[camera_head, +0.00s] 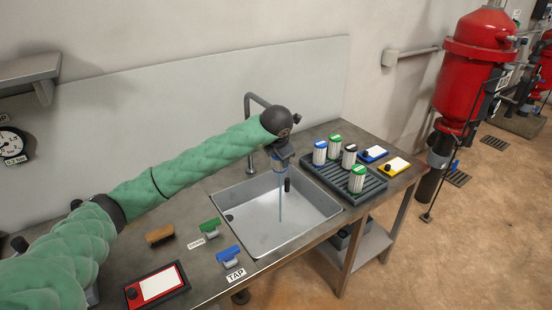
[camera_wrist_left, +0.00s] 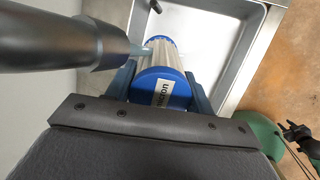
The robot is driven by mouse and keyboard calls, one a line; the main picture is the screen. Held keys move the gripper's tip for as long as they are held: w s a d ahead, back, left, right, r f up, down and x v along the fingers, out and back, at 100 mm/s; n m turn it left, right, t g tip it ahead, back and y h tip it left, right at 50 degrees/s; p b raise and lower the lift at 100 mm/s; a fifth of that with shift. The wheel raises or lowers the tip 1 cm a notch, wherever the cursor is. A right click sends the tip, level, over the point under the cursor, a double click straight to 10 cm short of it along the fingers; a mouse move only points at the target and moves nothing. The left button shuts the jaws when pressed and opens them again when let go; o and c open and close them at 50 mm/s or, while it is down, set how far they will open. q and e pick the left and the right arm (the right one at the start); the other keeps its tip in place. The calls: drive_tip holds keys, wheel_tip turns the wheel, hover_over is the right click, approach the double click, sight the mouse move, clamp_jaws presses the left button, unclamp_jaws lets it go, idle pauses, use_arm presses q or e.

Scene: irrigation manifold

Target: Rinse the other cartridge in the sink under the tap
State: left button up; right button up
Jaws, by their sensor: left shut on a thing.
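My left gripper (camera_head: 281,158) is over the sink (camera_head: 256,222) by the tap (camera_head: 249,103). In the left wrist view my left gripper (camera_wrist_left: 160,88) is shut on a white pleated cartridge with a blue cap (camera_wrist_left: 158,88) and a white label. The dark tap spout (camera_wrist_left: 50,42) comes in from the left there, and its water stream meets the cartridge near its upper left side. In the head view the water stream (camera_head: 280,205) falls into the basin, and my gripper mostly hides the held cartridge.
A dark drain rack (camera_head: 322,178) right of the sink holds several cartridges with blue, green and black caps. Left are a brush (camera_head: 159,234), green and blue tap handles (camera_head: 228,254), and a red-framed panel (camera_head: 157,284).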

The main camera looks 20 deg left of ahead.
use_arm(q)
drive_tip(key=s+d+b, duration=0.1)
drive_tip(key=s, duration=0.5)
drive_tip(key=shift+s+d, duration=0.3)
idle(0.4)
idle(1.1)
drive_tip(key=s+d+r, duration=0.1)
drive_tip(key=s+r, duration=0.3)
drive_tip(key=s, duration=0.1)
drive_tip(key=shift+b, duration=0.35)
idle(0.7)
